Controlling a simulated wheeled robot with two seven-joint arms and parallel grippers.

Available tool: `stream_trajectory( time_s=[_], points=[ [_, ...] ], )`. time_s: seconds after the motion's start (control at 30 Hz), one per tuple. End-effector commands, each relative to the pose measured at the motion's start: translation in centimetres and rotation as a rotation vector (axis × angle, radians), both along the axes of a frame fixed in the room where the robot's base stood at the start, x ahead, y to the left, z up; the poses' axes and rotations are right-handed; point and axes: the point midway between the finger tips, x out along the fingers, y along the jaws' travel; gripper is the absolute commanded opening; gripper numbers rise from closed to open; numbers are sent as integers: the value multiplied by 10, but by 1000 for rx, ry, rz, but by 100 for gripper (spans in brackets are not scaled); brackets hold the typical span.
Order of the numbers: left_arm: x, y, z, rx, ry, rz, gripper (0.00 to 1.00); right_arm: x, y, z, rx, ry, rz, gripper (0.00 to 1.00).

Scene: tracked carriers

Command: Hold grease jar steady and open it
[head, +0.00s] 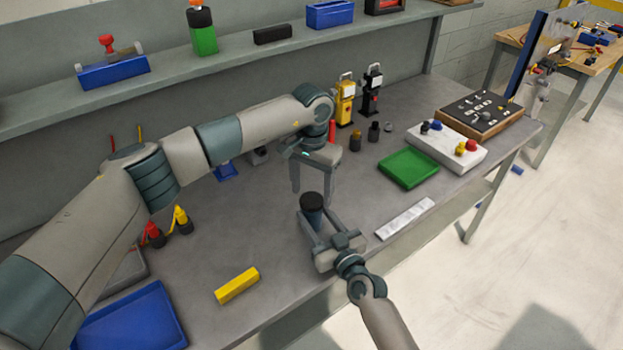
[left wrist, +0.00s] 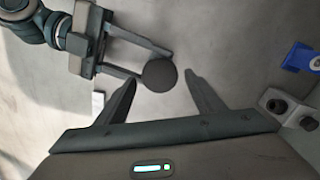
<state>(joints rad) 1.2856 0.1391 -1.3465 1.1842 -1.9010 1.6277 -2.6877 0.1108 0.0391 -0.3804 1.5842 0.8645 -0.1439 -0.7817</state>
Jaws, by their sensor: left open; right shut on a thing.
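The grease jar (head: 312,216) is a small blue-grey cylinder with a dark round lid (head: 311,201) on top, and it looks upright. My right gripper (head: 320,224) is shut around the jar's body from the front. My left gripper (head: 314,188) is open and empty, pointing down close to the lid, just behind it in the head view. In the left wrist view the round lid (left wrist: 159,75) shows between the tips of my left fingers, with my right gripper's fingers beside it. I cannot tell how far the left fingertips are above the lid.
A yellow block (head: 237,285) and a blue tray (head: 130,322) lie at the front left. A white strip (head: 405,218) and a green tray (head: 408,168) lie to the right. Bare bench surrounds the jar.

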Motion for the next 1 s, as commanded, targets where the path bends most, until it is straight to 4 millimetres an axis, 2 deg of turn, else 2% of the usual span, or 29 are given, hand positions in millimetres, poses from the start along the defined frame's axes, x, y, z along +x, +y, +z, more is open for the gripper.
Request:
stream_trajectory(
  time_s=[0.2,0.5,0.53,0.7,1.0],
  points=[
    [0,0,-15,1,1,1,62,0,0,0,0,0,0,0],
    [0,0,-17,0,0,0,62,0,0,0,0,0,0,0],
    [0,0,-17,1,-1,0,60,0,0,0,0,0,0,0],
    [0,0,-17,1,-1,0,20,0,0,0,0,0,0,0],
    [0,0,-17,1,0,43,20,0,0,0,0,0,0,0]
  ],
)
